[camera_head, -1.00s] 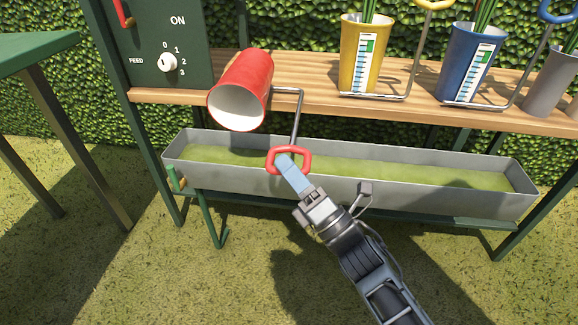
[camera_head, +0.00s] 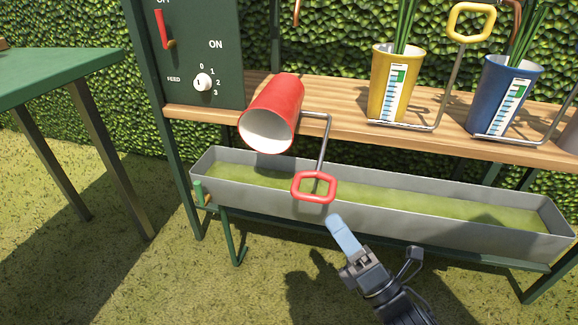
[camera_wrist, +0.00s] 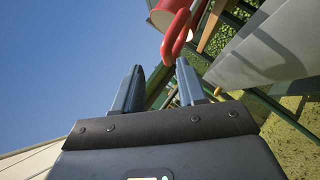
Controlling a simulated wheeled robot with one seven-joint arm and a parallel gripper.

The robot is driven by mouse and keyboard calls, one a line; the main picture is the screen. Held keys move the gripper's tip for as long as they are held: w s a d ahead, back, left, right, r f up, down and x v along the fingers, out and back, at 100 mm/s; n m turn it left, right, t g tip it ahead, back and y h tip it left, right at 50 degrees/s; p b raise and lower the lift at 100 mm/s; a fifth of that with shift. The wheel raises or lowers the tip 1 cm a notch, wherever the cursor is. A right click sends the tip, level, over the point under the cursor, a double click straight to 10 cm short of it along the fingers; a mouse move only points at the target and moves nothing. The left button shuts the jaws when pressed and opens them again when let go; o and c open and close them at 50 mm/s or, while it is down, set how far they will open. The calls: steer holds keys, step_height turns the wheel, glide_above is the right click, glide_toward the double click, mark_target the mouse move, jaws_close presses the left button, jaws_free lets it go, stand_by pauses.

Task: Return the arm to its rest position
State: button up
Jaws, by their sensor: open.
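My gripper (camera_head: 342,236) is in front of the grey trough, below and right of the red ring handle (camera_head: 314,187). In the wrist view my gripper (camera_wrist: 158,88) has its two blue fingers apart with nothing between them. The red handle (camera_wrist: 177,35) shows just beyond the fingertips there. The handle joins by a grey rod to a red cup (camera_head: 273,112), which is tipped over with its white inside facing forward and down, at the shelf's front edge.
A grey trough (camera_head: 400,222) with green contents runs below the wooden shelf (camera_head: 345,121). A yellow pot (camera_head: 396,85) and a blue pot (camera_head: 503,95) with stems stand on the shelf. A control panel (camera_head: 197,50) and a green table (camera_head: 60,72) are at left. Grass in front is open.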

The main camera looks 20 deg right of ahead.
steer(key=s+d+f+m+g+h, duration=0.1)
steer(key=s+m+g+h, duration=0.15)
steer(key=s+m, duration=0.6)
steer(key=s+d+f+m+g+h, duration=0.1)
steer(key=s+f+m+h, duration=0.15)
steer(key=s+m, duration=0.6)
steer(key=s+a+r+m+g+h, duration=0.1)
steer(key=s+a+r+m+g, duration=0.15)
steer(key=s+m, duration=0.45)
steer(key=s+a+r+m+g+h, duration=0.1)
steer(key=s+r+m+g, duration=0.15)
steer(key=s+m, duration=0.45)
step_height(320, 180, up, 31)
steer(key=s+n+p, duration=0.2)
steer(key=p, duration=2.8)
steer(key=shift+t+p, duration=0.35)
steer(key=shift+d, duration=0.1)
